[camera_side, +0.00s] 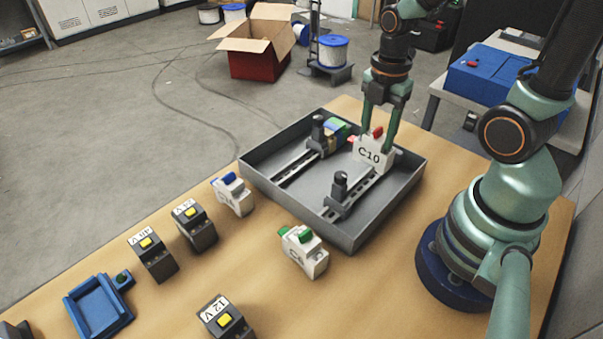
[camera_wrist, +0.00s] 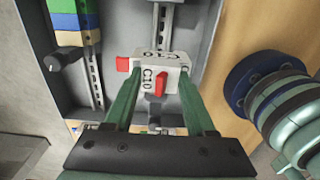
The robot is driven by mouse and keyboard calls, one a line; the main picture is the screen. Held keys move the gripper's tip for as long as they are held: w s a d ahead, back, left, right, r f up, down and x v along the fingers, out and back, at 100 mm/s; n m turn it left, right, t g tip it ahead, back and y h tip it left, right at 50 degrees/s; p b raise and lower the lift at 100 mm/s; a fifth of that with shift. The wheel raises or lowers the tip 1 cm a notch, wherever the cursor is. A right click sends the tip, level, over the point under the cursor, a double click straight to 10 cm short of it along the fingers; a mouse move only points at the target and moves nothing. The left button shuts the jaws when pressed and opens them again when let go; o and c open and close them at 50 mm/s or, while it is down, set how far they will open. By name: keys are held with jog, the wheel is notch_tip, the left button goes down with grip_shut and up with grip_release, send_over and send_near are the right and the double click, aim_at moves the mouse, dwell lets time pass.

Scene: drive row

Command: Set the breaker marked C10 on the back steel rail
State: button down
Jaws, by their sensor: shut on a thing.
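The breaker marked C10 (camera_side: 369,154) is white with a red lever. My gripper (camera_side: 378,138) is shut on it and holds it upright over the far end of the right-hand steel rail (camera_side: 353,194) in the grey tray (camera_side: 388,202). In the wrist view the breaker (camera_wrist: 150,80) sits between the two green fingers (camera_wrist: 156,100), and the rail (camera_wrist: 158,25) runs on beyond it. Whether the breaker touches the rail is hidden. The left-hand rail (camera_side: 292,170) carries several coloured blocks (camera_side: 334,133) at its far end. I cannot tell which rail counts as the back one.
A black clamp stands on each rail, left (camera_side: 318,135) and right (camera_side: 340,187). White breakers with blue (camera_side: 233,195) and green (camera_side: 304,252) levers stand outside the tray. Black modules (camera_side: 153,257) and a blue holder (camera_side: 98,305) are at the left. Bare table lies between them.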

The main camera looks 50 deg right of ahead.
aim_at(374, 151)
jog(key=shift+f, duration=2.1)
jog(key=shift+f, duration=0.5)
jog(key=shift+c, duration=0.7)
grip_release()
notch_tip(374, 151, up, 12)
jog(key=shift+r, duration=0.1)
